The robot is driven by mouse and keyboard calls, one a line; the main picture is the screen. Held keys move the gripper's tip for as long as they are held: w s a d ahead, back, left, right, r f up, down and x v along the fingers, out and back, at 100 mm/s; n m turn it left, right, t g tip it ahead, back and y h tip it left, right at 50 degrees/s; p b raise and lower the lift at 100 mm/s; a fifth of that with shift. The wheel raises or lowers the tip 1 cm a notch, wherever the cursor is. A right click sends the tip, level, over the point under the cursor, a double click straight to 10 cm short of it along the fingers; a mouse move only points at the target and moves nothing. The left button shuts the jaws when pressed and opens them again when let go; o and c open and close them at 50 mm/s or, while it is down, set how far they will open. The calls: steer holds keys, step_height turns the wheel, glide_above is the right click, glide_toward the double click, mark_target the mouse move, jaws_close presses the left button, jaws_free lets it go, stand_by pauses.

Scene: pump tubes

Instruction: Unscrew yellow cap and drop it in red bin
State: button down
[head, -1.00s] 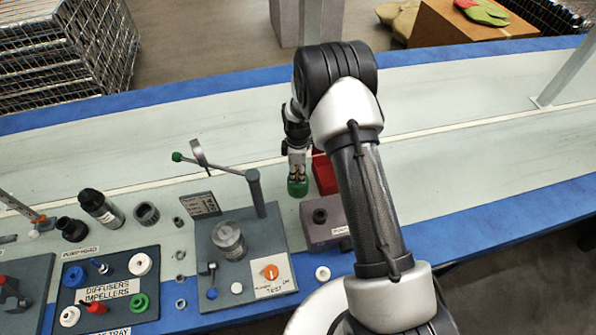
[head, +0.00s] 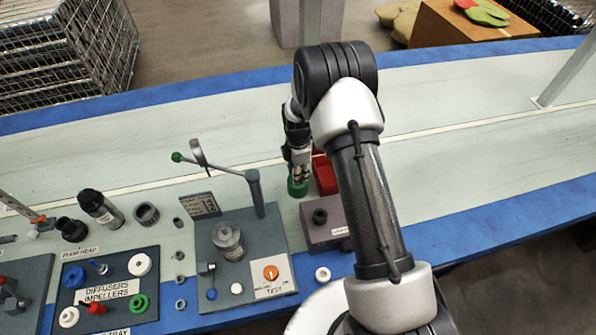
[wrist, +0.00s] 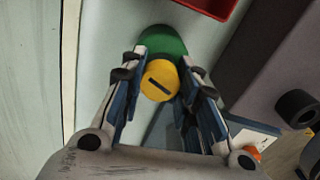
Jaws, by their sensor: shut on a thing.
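The yellow cap (wrist: 160,80) has a dark slot across its top and shows in the wrist view between my two fingertips. My gripper (wrist: 163,78) is shut on it, with one finger at each side. A green round part (wrist: 163,42) lies under and behind the cap; it also shows in the head view (head: 297,189) below my gripper (head: 299,174). The cap is hidden or too small to tell in the head view. The red bin (head: 325,177) stands just right of the green part. Its edge shows at the top of the wrist view (wrist: 212,6).
A grey block with a dark round fitting (head: 325,220) stands in front of the red bin. A test stand with a green-tipped lever (head: 215,167) is to the left. A dark tray of diffusers and impellers (head: 108,292) is further left. The bench behind my gripper is clear.

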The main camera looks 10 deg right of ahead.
steer(key=shift+s+f, duration=0.1)
steer(key=shift+s, duration=0.1)
steer(key=n, duration=0.3)
steer(key=c, duration=1.5)
jaws_free()
steer(key=shift+o, duration=0.2)
steer(key=shift+w, duration=0.1)
